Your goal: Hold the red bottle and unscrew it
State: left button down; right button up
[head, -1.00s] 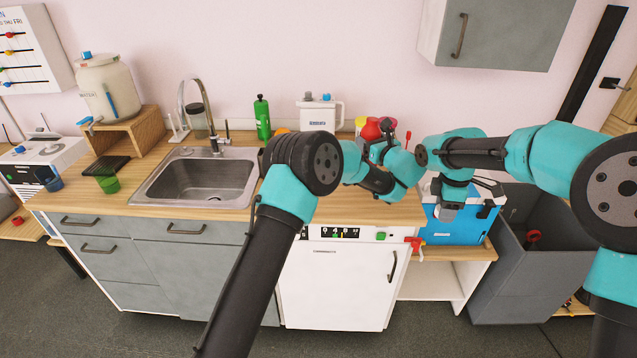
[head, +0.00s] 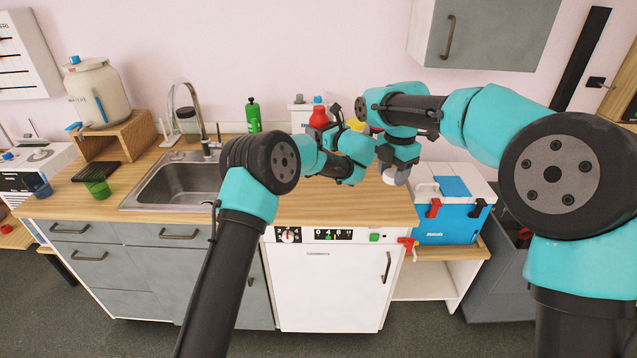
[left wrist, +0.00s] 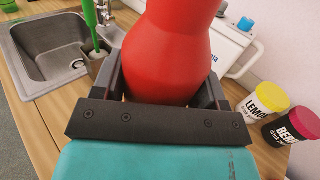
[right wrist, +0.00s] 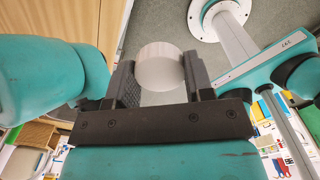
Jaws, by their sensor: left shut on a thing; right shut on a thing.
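The red bottle (head: 319,116) is upright above the back of the wooden counter, with its base hidden behind my left arm. In the left wrist view the bottle (left wrist: 175,60) fills the space between the fingers, its top cut off by the frame. My left gripper (left wrist: 165,88) is shut on it. My right gripper (right wrist: 160,78) is shut on a short white round cap (right wrist: 160,66). The cap also shows in the head view (head: 394,177), below my right wrist, to the right of the bottle and apart from it.
A green bottle (head: 253,115) stands behind the sink (head: 180,186). Jars labelled LEMON (left wrist: 266,101) and BERRY (left wrist: 291,128) stand near the held bottle. A blue and white box (head: 452,212) sits right of the counter. The counter's front strip (head: 320,208) is clear.

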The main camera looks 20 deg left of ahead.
pick_arm(q)
jog(key=shift+f, duration=3.05)
jog(key=shift+f, duration=1.9)
jog(key=shift+f, duration=0.1)
jog(key=shift+c, duration=0.8)
grip_release()
jog(key=shift+d, duration=0.1)
jog(key=v, duration=1.2)
